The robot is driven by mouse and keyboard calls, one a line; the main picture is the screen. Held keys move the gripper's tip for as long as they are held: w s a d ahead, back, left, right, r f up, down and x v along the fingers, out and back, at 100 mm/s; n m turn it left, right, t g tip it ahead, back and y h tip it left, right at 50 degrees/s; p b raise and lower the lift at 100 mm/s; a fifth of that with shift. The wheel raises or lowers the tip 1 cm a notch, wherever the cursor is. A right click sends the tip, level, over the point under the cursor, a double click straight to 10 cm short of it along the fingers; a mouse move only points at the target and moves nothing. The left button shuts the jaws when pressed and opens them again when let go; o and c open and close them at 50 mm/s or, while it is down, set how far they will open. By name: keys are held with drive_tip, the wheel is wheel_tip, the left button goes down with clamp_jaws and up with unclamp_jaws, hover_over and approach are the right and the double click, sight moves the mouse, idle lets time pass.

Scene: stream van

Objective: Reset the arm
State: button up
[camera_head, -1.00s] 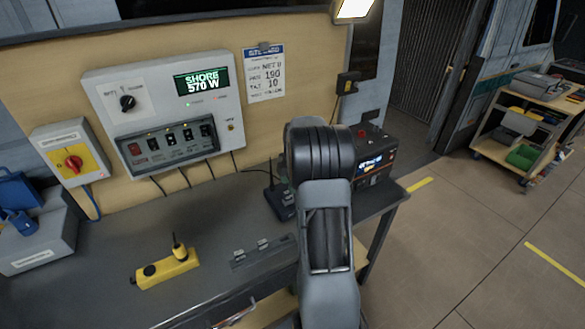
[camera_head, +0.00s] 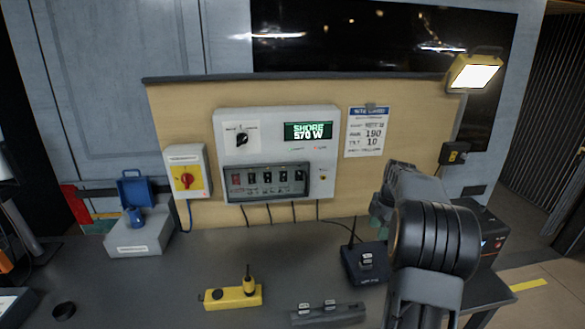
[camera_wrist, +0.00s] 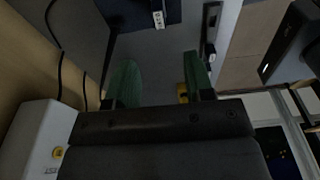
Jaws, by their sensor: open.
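My arm (camera_head: 432,240) stands raised at the right of the head view, in front of the bench's right end. My gripper's two green fingers show in the wrist view (camera_wrist: 160,78), spread apart with nothing between them. In the head view, a bit of green finger shows beside the arm, and the rest is hidden behind it. The fingers are over the bench area near the black router-like box (camera_head: 365,262). The wrist view shows the grey bench top beyond them.
A control panel (camera_head: 276,200) reading "SHORE 570 W" and a red rotary switch box (camera_head: 187,182) are on the wooden board. A yellow power strip (camera_head: 232,297) and a grey box with a blue connector (camera_head: 139,236) sit on the bench (camera_head: 190,265). Floor lies right.

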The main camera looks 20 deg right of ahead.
drive_tip(key=s+a+r+m+t, duration=0.1)
drive_tip(key=s+a+m, duration=0.7)
drive_tip(key=a, duration=0.4)
drive_tip(key=s+a+r+m+t+h, duration=0.1)
drive_tip(key=s+a+m+t, duration=0.1)
drive_tip(key=s+a+m, duration=0.6)
drive_tip(key=s+a, duration=0.1)
drive_tip(key=a, duration=0.4)
drive_tip(key=shift+s+t, duration=0.25)
drive_tip(key=shift+t, duration=0.05)
